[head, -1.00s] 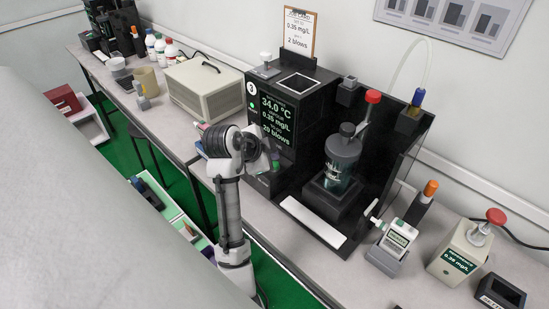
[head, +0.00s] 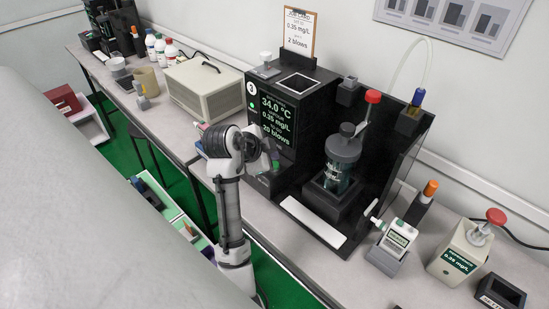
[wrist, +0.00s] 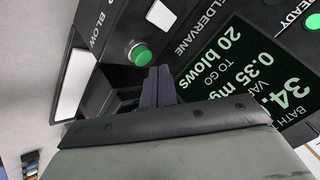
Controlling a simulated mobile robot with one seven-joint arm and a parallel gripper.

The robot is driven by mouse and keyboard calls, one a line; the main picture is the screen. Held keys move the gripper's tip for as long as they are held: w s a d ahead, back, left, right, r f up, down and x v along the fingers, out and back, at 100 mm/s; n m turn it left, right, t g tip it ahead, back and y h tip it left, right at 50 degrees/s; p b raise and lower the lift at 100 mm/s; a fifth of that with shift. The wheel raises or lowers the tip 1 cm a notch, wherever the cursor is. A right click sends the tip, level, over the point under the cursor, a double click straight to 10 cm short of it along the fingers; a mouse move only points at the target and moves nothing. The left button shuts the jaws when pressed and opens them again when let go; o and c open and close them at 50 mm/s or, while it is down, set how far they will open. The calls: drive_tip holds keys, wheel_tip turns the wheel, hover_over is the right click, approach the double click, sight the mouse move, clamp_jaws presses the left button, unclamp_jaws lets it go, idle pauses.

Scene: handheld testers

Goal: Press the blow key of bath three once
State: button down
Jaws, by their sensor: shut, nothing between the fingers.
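Bath three (head: 298,88) is a black unit marked 3, with a green-lit display on its front. In the wrist view the display (wrist: 245,70) reads 20 blows to go and 0.35 mg. The blow key (wrist: 140,54) is a round green button in a pale collar, beside the word BLOW. My gripper (wrist: 158,74) is shut and empty. Its fingertips appear right beside the key's lower right edge in the wrist view; I cannot tell whether they touch it. In the head view my gripper (head: 268,153) is in front of the unit's lower front, partly hidden by my wrist.
A handheld tester (head: 393,242) stands further right. A beige box (head: 205,87) is at left. A green light (wrist: 313,21) glows beside READY.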

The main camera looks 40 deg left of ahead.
drive_tip(key=shift+f+b, duration=0.35)
drive_tip(key=shift+f, duration=0.1)
drive_tip(key=shift+f+b, duration=0.4)
drive_tip(key=shift+f, duration=0.1)
idle(0.6)
idle(0.4)
drive_tip(key=shift+r+p, duration=0.65)
drive_tip(key=shift+r, duration=0.3)
drive_tip(key=shift+r+p, duration=1.7)
drive_tip(key=shift+r, duration=0.8)
